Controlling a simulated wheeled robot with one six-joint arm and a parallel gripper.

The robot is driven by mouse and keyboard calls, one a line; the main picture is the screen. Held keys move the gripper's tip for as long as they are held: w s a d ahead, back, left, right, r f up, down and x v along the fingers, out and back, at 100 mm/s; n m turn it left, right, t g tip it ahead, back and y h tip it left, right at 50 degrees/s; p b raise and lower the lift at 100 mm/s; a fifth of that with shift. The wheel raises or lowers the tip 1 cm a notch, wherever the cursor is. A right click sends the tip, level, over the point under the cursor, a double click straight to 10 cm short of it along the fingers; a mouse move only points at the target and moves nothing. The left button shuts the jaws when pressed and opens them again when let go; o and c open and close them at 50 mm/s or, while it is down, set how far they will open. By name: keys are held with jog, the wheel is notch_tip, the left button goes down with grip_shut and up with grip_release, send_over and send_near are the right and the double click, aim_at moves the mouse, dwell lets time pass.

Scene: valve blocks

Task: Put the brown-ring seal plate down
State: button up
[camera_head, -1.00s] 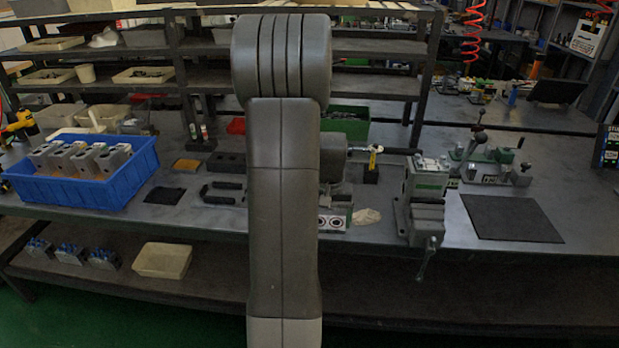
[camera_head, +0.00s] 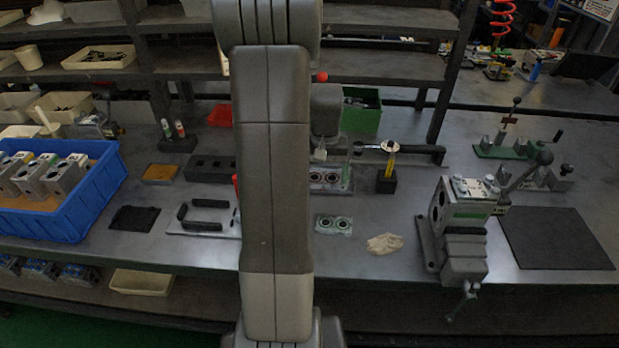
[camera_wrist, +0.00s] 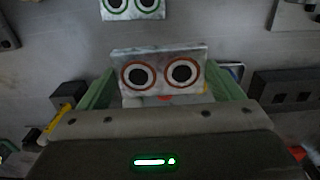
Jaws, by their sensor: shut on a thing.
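The brown-ring seal plate (camera_wrist: 162,74) is a pale metal plate with two dark holes ringed in brown-red. In the wrist view it sits between the green fingers of my gripper (camera_wrist: 163,92), which is shut on it. In the head view the plate (camera_head: 330,179) shows just right of my arm, below my gripper (camera_head: 333,160), over the back half of the bench. I cannot tell whether it touches anything below. A second plate with green rings (camera_head: 333,224) lies flat on the bench nearer the front; the wrist view shows it at the top edge (camera_wrist: 132,8).
A black block with a yellow-handled tool (camera_head: 387,180) stands right of the held plate. A dark slotted block (camera_head: 210,168) and a plate with black handles (camera_head: 205,216) lie left. A cloth (camera_head: 385,243) and a vise (camera_head: 463,235) are at right. Bench around the green-ring plate is bare.

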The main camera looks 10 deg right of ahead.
notch_tip(320, 180, down, 10)
jog(key=shift+w+r, duration=0.1)
dwell(0.4)
jog(key=o, duration=0.7)
jog(key=shift+f, duration=0.25)
jog(key=shift+c, duration=0.2)
jog(key=shift+o, duration=1.2)
jog(key=shift+r, duration=0.1)
jog(key=shift+r, duration=0.1)
jog(key=r, duration=1.3)
jog(key=shift+w+a+r+p, duration=0.1)
jog(key=shift+a+r+p, duration=0.1)
jog(key=shift+r+p, duration=0.15)
send_over(322, 209)
jog(key=f, duration=0.8)
jog(key=shift+w+a+f, duration=0.15)
jog(key=shift+w+f, duration=0.15)
jog(key=shift+w, duration=0.05)
jog(key=shift+s+f+p, duration=0.15)
jog(key=shift+f+p, duration=0.1)
jog(key=shift+f, duration=1.1)
jog(key=shift+s+f+p, duration=0.15)
jog(key=shift+f+p, duration=0.05)
jog(key=shift+f, duration=1.15)
